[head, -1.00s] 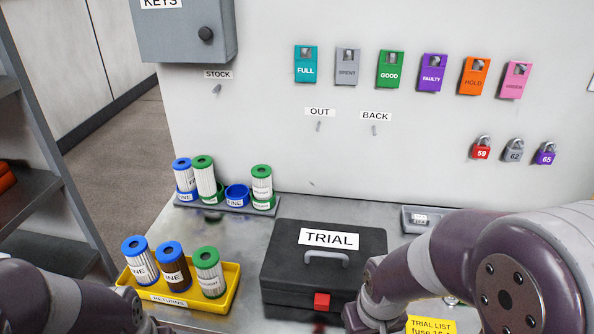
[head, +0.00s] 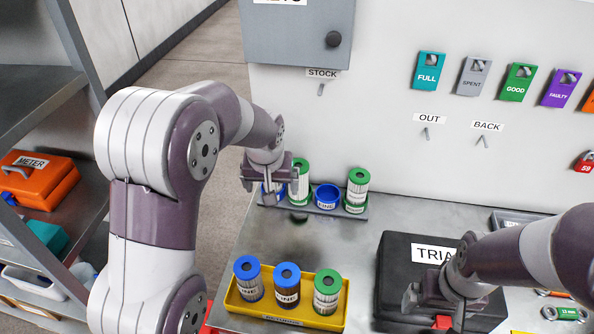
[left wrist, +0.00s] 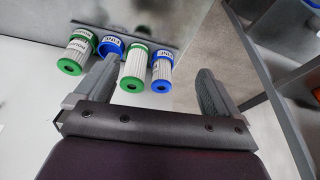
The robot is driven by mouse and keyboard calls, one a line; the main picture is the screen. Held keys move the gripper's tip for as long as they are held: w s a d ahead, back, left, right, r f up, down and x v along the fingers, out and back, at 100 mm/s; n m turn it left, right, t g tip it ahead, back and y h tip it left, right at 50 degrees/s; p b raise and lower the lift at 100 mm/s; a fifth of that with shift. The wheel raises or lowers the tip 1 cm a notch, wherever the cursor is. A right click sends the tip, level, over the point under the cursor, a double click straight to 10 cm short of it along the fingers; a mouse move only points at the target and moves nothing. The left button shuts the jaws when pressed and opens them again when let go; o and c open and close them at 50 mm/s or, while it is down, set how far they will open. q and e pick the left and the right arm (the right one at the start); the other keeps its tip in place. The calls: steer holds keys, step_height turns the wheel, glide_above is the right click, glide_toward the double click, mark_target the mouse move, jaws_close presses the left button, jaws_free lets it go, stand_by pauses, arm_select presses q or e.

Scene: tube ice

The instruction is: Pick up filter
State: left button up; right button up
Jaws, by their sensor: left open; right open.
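Filters stand in holders on the grey rack at the back of the table: a blue-capped filter (left wrist: 162,72), a green-capped filter (head: 299,185), an empty blue holder (head: 326,197) and another green-capped filter (head: 357,190). My left gripper (head: 268,188) is open above the rack's left end and partly hides the blue-capped filter in the head view. In the left wrist view, the blue-capped filter and its green-capped neighbour (left wrist: 133,68) appear between the spread fingers; contact is not visible. My right gripper (head: 440,305) is open in front of the TRIAL case.
A yellow RETURNS tray (head: 335,323) holds a white blue-capped filter (head: 249,280), a brown blue-capped filter (head: 287,287) and a green-capped filter (head: 326,293). The black TRIAL case (head: 395,265) stands to its right. Shelves with an orange METER case (head: 38,180) are at left.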

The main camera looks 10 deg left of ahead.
arm_select(q)
steer(key=w+d+f+n, duration=0.1)
steer(key=w+d+n, duration=0.1)
steer(key=w, duration=1.2)
steer(key=t+p, duration=0.1)
steer(key=p, duration=0.5)
glide_above(303, 194)
steer(key=w+a, duration=0.2)
step_height(303, 194, down, 11)
steer(key=shift+w+f+y, duration=0.3)
steer(key=shift+f, duration=0.05)
arm_select(e)
steer(key=r, duration=0.5)
steer(key=shift+w+a+r, duration=0.2)
steer(key=shift+a+r, duration=0.05)
